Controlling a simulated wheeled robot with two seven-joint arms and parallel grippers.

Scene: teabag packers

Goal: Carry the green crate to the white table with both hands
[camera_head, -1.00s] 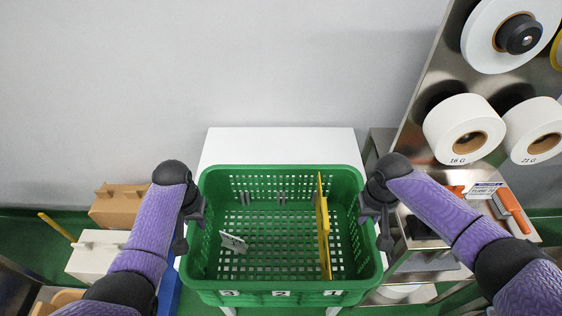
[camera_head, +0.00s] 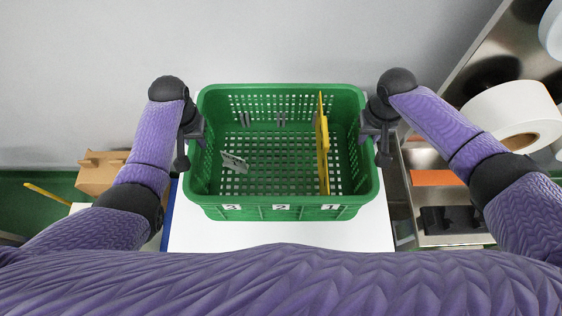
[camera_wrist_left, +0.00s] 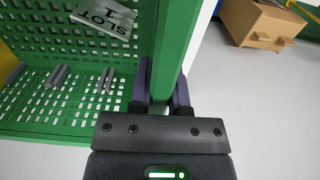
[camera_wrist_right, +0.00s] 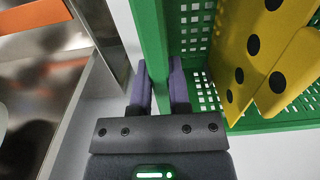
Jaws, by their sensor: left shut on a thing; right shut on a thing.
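The green crate (camera_head: 281,213) is held level between my two grippers, above the white table (camera_head: 280,236) in the head view. My left gripper (camera_head: 196,135) is shut on the crate's left wall, and the wall shows between its fingers in the left wrist view (camera_wrist_left: 165,85). My right gripper (camera_head: 369,135) is shut on the right wall, also seen in the right wrist view (camera_wrist_right: 160,85). Inside the crate are a yellow divider (camera_head: 322,145) and a grey slot plate (camera_head: 234,162). Whether the crate's bottom touches the table is hidden.
A metal rack with a white roll (camera_head: 515,112) and an orange item (camera_head: 432,178) stands close on the right. A brown box (camera_head: 97,172) is at the left. A grey wall is behind. My purple body hides the table's near part.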

